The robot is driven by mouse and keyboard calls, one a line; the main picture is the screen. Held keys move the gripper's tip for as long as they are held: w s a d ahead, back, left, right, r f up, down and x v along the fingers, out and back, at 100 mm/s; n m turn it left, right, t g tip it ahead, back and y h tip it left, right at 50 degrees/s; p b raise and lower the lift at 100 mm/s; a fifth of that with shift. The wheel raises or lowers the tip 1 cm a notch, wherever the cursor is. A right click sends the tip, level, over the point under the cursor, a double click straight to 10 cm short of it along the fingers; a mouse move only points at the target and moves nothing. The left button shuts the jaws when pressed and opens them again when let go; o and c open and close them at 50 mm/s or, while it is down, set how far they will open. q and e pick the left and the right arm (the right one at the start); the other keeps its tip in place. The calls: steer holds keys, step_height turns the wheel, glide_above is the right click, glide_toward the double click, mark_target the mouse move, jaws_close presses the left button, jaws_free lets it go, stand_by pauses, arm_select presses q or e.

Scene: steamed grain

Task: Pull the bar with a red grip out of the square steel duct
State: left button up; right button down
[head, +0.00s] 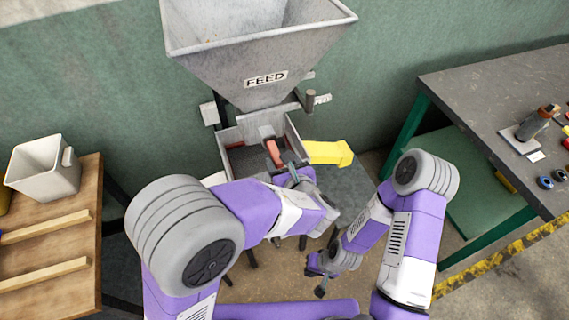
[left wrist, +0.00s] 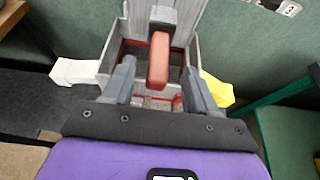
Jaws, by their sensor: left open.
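The square steel duct (head: 234,134) is an open grey box below the hopper. The red grip (head: 268,142) of the bar sticks out of it. In the left wrist view the red grip (left wrist: 158,62) stands between my two fingers, with a gap on each side, and the duct (left wrist: 107,55) is behind it. My left gripper (head: 284,160) is open at the duct's front, around or just short of the grip. It also shows in the left wrist view (left wrist: 159,72). The bar's inner end is hidden. My right gripper (head: 318,275) hangs low, away from the duct; its jaws are unclear.
A grey hopper (head: 265,50) marked FEED stands above the duct. A yellow spout-like part (head: 329,153) juts out right of it. A wooden bench (head: 82,225) with a white bin (head: 45,168) is at left. A dark workbench (head: 480,90) with tools is at right.

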mark_target(278, 159)
arm_select(q)
steer(key=shift+x, duration=2.6)
steer(key=shift+f, duration=0.1)
jaws_close()
